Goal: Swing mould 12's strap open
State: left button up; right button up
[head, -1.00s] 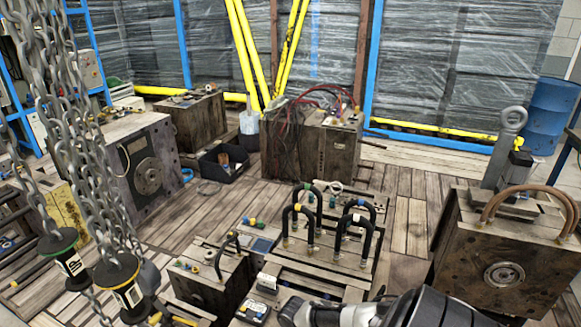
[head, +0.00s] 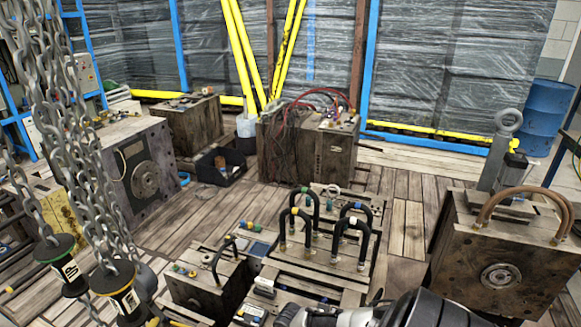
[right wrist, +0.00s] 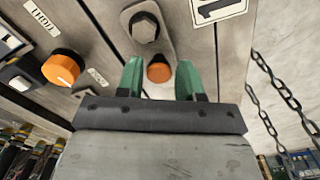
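In the right wrist view, a metal strap (right wrist: 151,48) lies against the face of a mould (right wrist: 196,48). A hex bolt (right wrist: 144,27) is at its upper end and a round orange knob (right wrist: 159,72) at its lower end. A white plate (right wrist: 218,9) beside it shows a "1"; the rest is cut off, so I cannot read the full number. My right gripper (right wrist: 161,80) is open, its two green fingertips on either side of the orange knob, with gaps visible. In the head view, only my right arm shows, at the bottom; my left gripper is out of view.
The right wrist view shows another orange knob (right wrist: 62,68) at left and a hanging chain (right wrist: 275,85) at right. In the head view, chains (head: 75,150) hang at left. A mould with brown hoses (head: 505,260) stands at right. Plank floor (head: 405,215) is clear between moulds.

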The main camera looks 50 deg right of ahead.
jog(key=shift+o, duration=1.1)
notch_tip(320, 180, up, 11)
jog(key=p, duration=0.1)
jog(key=shift+p, duration=0.35)
jog(key=shift+a+f, duration=0.1)
